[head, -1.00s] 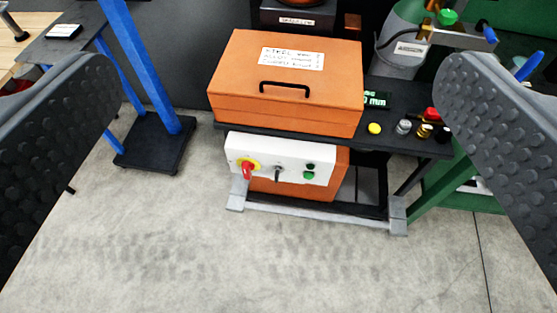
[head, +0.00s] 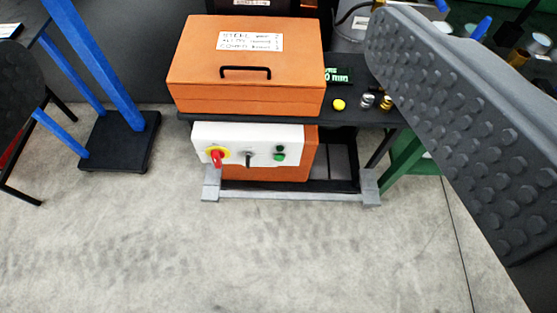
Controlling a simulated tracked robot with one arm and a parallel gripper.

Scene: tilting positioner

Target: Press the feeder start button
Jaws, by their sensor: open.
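A white control panel (head: 235,137) sits on the front of an orange unit under the black bench. I cannot read which is the feeder start.
An orange lidded box (head: 250,85) with a black handle stands on the bench above the panel. A yellow button (head: 339,104) and metal knobs (head: 367,100) lie right of it. A blue post on a black base (head: 120,140) stands left. The floor (head: 230,250) in front is clear.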

